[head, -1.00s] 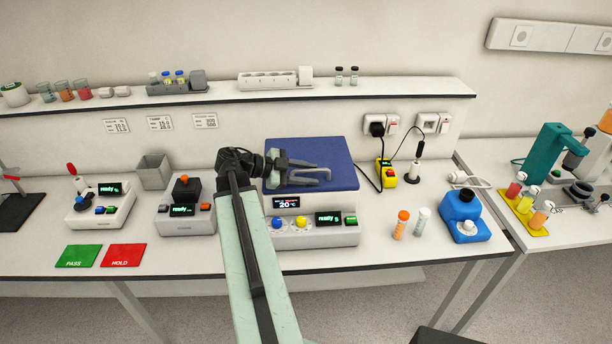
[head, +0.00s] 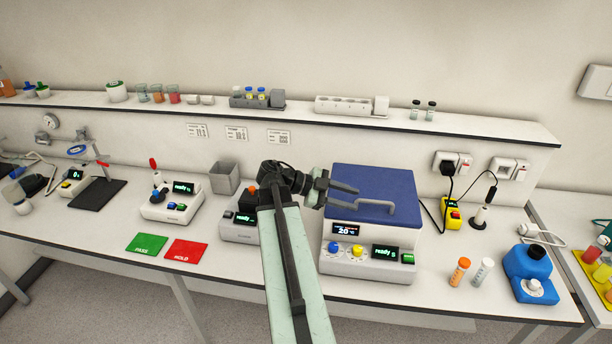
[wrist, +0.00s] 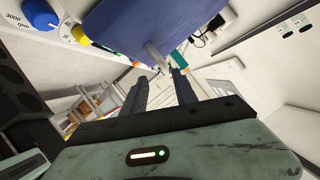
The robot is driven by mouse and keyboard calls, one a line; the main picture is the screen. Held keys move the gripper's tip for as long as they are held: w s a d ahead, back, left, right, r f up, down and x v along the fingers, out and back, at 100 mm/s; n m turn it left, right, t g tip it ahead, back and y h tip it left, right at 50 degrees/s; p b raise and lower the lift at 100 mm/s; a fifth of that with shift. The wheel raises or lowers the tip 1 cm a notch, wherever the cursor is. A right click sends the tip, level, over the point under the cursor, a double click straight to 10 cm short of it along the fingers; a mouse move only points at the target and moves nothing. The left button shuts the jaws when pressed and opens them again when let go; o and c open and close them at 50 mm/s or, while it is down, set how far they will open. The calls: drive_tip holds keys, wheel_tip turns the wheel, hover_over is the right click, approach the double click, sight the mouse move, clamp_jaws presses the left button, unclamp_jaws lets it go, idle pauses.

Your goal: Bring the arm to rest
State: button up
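My gripper (head: 345,196) is at the left side of the blue-lidded bench machine (head: 372,262), at about the height of its lid (head: 375,180) in the head view. Its two fingers are apart with nothing seen between them. The lid is down and has a grey handle (head: 378,205), close to the fingertips; I cannot tell if they touch. In the wrist view, the fingers (wrist: 158,92) point past the blue lid (wrist: 135,30), and they are spread apart.
Left of the machine stand a grey device (head: 240,228), a grey bin (head: 224,178), and green (head: 147,244) and red (head: 186,253) mats. To the right are an orange-capped tube (head: 460,271), a white-capped tube (head: 482,272) and a blue bottle-like device (head: 530,272). A shelf (head: 480,125) runs behind.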

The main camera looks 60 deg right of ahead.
drive_tip(key=w+a+f+n+t+h+b, duration=0.1)
drive_tip(key=w+a+n, duration=0.1)
drive_tip(key=w+a, duration=0.35)
drive_tip(key=w+a+f+n+t+h, duration=0.1)
drive_tip(key=w+a+t, duration=0.15)
drive_tip(key=w, duration=0.55)
drive_tip(key=w+a+f+n+t, duration=0.1)
drive_tip(key=w+a+f+n, duration=0.25)
drive_tip(key=a, duration=0.25)
drive_tip(key=w+a+f+n+t+y, duration=0.1)
drive_tip(key=w+a+f+n+t, duration=0.1)
drive_tip(key=w+a, duration=0.3)
drive_tip(key=w+a+f+n+t, duration=0.1)
drive_tip(key=w+a+f+n, duration=0.15)
drive_tip(key=a, duration=0.45)
drive_tip(key=w+a+f+n+t+y, duration=0.1)
drive_tip(key=a+f+n+y, duration=0.1)
drive_tip(key=a+n, duration=0.6)
drive_tip(key=w+a+f+n+t+y, duration=0.1)
drive_tip(key=w+a+f+n+y, duration=0.1)
drive_tip(key=a+n, duration=0.6)
drive_tip(key=w+a+f+n+t+y+b, duration=0.1)
drive_tip(key=w+a+f+n+t+y, duration=0.1)
drive_tip(key=a+n, duration=0.6)
drive_tip(key=a+f+y, duration=0.1)
drive_tip(key=a+y, duration=0.1)
drive_tip(key=a, duration=0.1)
drive_tip(key=shift+w+f+y, duration=0.2)
drive_tip(key=shift+f+y, duration=0.1)
drive_tip(key=shift+y, duration=0.1)
